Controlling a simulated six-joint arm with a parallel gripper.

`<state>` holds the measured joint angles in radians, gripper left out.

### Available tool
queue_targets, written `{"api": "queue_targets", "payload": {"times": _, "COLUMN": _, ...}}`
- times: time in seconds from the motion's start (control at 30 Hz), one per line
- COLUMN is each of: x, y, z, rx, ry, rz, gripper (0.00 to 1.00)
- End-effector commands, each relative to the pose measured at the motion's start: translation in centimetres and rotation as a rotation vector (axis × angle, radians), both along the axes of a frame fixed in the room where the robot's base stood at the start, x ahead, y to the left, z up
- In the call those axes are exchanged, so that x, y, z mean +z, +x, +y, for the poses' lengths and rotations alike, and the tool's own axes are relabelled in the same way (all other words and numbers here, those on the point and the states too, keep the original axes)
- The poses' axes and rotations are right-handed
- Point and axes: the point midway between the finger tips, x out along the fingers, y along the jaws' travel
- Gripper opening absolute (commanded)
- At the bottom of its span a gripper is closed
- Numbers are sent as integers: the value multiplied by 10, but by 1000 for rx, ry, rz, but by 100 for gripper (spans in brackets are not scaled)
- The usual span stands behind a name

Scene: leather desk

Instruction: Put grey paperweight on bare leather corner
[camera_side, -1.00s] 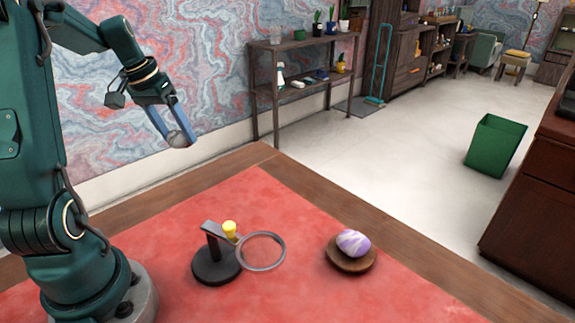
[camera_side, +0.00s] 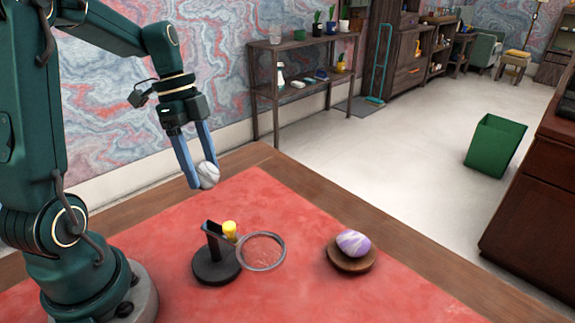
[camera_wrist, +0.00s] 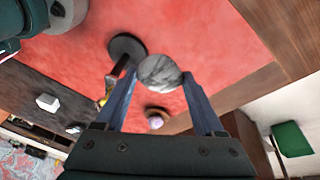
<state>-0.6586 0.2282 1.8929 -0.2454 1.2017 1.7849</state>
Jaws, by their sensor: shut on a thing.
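The grey paperweight (camera_side: 208,175) is a rounded, streaked grey stone. My gripper (camera_side: 204,180) is shut on it, with a blue finger on each side, and holds it in the air above the far left part of the red leather. The paperweight also shows between the fingertips in the wrist view (camera_wrist: 160,73). The red leather desk top (camera_side: 300,225) has a wooden border. Its far corner, right of the gripper in the side view, is bare. I cannot tell exactly how high the paperweight is above the leather.
A magnifier ring (camera_side: 262,251) on a stand with a black base (camera_side: 215,267) and a yellow part stands mid-desk. A purple-and-white stone (camera_side: 353,243) sits on a round wooden dish (camera_side: 350,262) to its right. A green bin (camera_side: 495,145) stands on the floor beyond.

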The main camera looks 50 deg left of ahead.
Motion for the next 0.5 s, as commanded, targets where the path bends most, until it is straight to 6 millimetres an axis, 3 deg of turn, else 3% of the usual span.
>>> {"api": "queue_targets", "payload": {"times": 0.3, "x": -42, "y": 30, "z": -63, "rx": -5, "ry": -2, "rz": 4, "gripper": 0}}
{"api": "queue_targets", "payload": {"times": 0.5, "x": -56, "y": 42, "z": -83, "rx": 2, "ry": -1, "rz": 1, "gripper": 0}}
